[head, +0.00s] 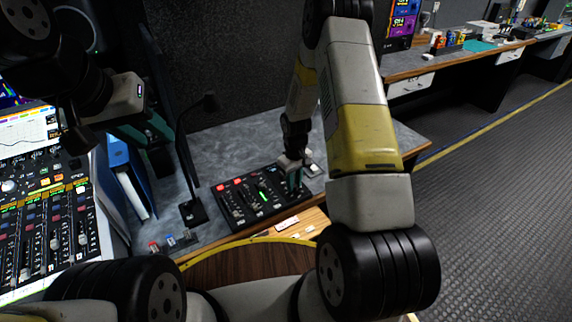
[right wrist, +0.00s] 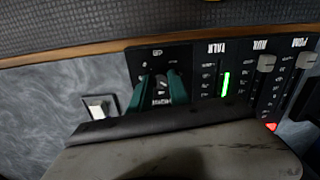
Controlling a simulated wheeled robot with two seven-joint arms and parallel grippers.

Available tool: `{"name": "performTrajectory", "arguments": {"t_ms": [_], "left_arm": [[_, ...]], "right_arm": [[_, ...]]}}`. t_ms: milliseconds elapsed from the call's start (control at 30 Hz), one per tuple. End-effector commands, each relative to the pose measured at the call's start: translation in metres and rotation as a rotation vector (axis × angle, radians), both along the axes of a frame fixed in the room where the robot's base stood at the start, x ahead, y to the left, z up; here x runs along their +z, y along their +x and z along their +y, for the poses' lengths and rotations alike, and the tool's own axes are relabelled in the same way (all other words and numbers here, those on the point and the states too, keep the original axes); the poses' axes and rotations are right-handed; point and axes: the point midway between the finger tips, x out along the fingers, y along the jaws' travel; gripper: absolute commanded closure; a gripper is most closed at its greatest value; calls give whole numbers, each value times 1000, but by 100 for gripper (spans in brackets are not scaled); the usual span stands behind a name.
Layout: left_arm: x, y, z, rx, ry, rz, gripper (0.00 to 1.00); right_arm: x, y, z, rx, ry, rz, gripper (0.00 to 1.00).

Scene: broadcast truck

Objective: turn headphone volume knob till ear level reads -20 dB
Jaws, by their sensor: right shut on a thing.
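The black control panel (head: 238,212) lies on the grey desk, with sliders, red buttons and a green lit level bar (head: 263,196). My right gripper (head: 295,182) points down at the panel's right end. In the right wrist view its two teal fingers (right wrist: 162,90) are shut on the headphone volume knob (right wrist: 161,84), mostly hidden between them. The green bar (right wrist: 225,83) stands beside it, lit over part of its scale; its value is too small to read. My left gripper (head: 148,132) hangs at the left, away from the panel; its opening is unclear.
A gooseneck microphone (head: 193,210) stands left of the panel. A white switch (right wrist: 97,108) sits beside the panel near my right gripper. A large mixing console (head: 45,235) and blue binders (head: 125,170) are at the left. Bare desk lies behind the panel.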

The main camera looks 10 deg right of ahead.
Motion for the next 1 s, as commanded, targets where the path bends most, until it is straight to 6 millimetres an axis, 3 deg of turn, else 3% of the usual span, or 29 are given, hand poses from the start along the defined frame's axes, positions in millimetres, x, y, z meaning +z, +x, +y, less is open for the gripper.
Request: {"name": "performTrajectory", "arguments": {"t_ms": [300, 800, 833, 933, 1000], "left_arm": [[0, 0, 0, 0, 0, 0, 64], [0, 0, 0, 0, 0, 0, 64], [0, 0, 0, 0, 0, 0, 64], [0, 0, 0, 0, 0, 0, 64], [0, 0, 0, 0, 0, 0, 64]], "right_arm": [[1, 1, 0, -109, 0, -1, 100], [1, 1, 0, -126, 0, -1, 100], [1, 1, 0, -126, 0, -1, 75], [1, 1, 0, -125, 0, -1, 56], [0, 1, 0, -125, 0, -1, 56]]}}
